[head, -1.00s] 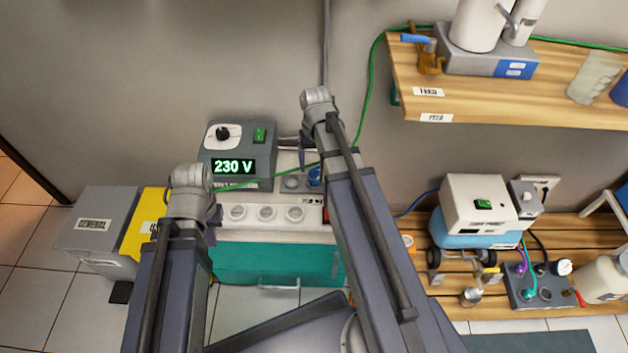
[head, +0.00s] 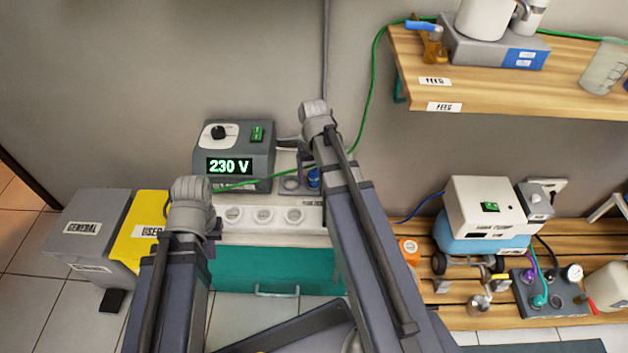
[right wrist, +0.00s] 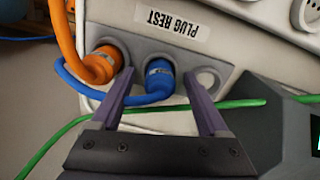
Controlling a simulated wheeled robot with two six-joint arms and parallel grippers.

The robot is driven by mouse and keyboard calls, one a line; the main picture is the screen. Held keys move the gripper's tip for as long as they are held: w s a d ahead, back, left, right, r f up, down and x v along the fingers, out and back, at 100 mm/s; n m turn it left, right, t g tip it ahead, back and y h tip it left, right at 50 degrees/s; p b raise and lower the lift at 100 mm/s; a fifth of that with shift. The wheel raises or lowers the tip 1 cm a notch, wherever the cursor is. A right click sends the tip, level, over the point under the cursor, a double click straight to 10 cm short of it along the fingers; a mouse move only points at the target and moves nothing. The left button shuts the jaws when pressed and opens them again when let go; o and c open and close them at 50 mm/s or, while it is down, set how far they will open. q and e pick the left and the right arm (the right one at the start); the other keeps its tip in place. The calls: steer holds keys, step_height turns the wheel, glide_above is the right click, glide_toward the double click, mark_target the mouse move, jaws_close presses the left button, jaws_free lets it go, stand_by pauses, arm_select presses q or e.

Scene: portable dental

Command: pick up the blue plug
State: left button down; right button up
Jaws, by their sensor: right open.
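The blue plug (right wrist: 160,78) stands in a grey holder (right wrist: 140,48) labelled PLUG REST, seen upside down in the right wrist view. Its blue cable loops out to the left. In the head view the blue plug (head: 314,177) shows beside my right arm. My right gripper (right wrist: 162,100) is open, its two purple fingers on either side of the plug in the picture. No grip on the plug shows, and the remaining gap is hard to judge. My left gripper (head: 211,232) is mostly hidden behind its own wrist, low at the left of the head view.
An orange plug (right wrist: 100,65) stands left of the blue one, close to a finger. An empty round hole (right wrist: 207,80) is at right. A green cable (right wrist: 240,104) runs across behind the fingers. A 230 V unit (head: 232,155) and sockets (head: 263,215) are nearby.

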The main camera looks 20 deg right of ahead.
mark_target(314, 172)
jaws_close()
stand_by(0.4)
arm_select(q)
steer(key=shift+r, duration=0.15)
arm_select(e)
steer(key=shift+r, duration=0.15)
